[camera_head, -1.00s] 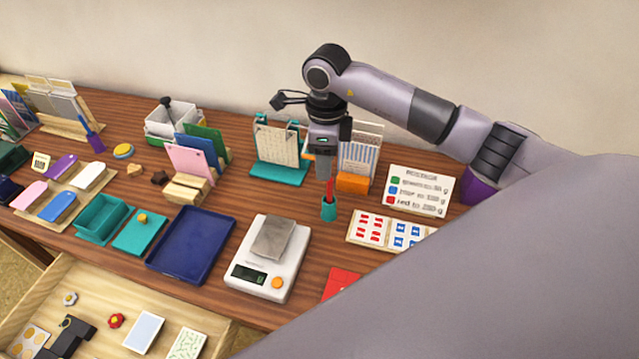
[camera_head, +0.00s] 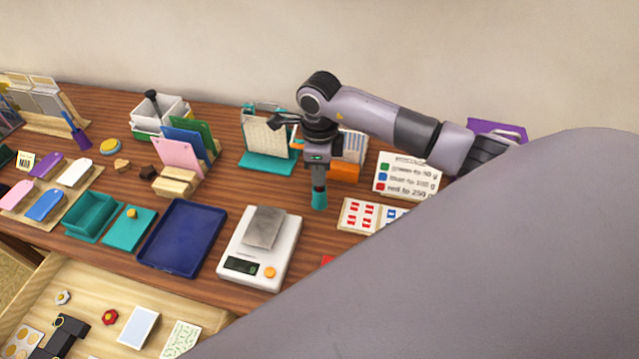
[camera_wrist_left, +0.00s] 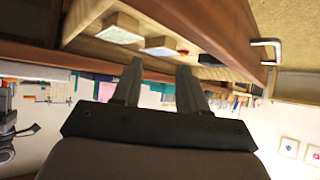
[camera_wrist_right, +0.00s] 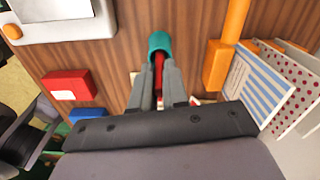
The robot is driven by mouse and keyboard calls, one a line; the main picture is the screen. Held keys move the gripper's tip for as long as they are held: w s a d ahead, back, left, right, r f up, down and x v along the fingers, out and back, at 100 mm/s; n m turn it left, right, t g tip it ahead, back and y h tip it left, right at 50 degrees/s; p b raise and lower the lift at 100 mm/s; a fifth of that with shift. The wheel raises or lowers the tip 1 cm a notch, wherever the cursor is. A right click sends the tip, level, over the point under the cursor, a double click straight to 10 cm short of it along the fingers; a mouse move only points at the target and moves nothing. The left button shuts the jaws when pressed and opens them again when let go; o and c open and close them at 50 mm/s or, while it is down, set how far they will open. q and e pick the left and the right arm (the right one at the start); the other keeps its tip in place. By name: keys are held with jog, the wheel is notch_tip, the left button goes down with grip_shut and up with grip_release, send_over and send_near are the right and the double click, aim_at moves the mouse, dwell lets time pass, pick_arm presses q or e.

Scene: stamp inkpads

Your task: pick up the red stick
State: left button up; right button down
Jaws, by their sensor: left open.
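The red stick (camera_wrist_right: 159,75) stands in a small teal cup (camera_wrist_right: 159,42), and its lower end is hidden inside. In the right wrist view my right gripper (camera_wrist_right: 159,72) has its fingers close on both sides of the stick, with little gap, and looks shut on it. In the head view the right gripper (camera_head: 319,182) points down at the teal cup (camera_head: 319,199) and hides the stick. My left gripper (camera_wrist_left: 160,65) is open and empty, near the drawer front in its wrist view; it is outside the head view.
A white scale (camera_head: 283,257) and a blue tray (camera_head: 152,250) lie to the left of the cup. A teal card stand (camera_head: 267,164) and an orange holder (camera_head: 345,173) stand close behind. A card with red and blue marks (camera_head: 345,216) lies to the right.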

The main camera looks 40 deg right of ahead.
dwell(0.3)
notch_tip(320, 180, up, 20)
dwell(0.6)
dwell(0.6)
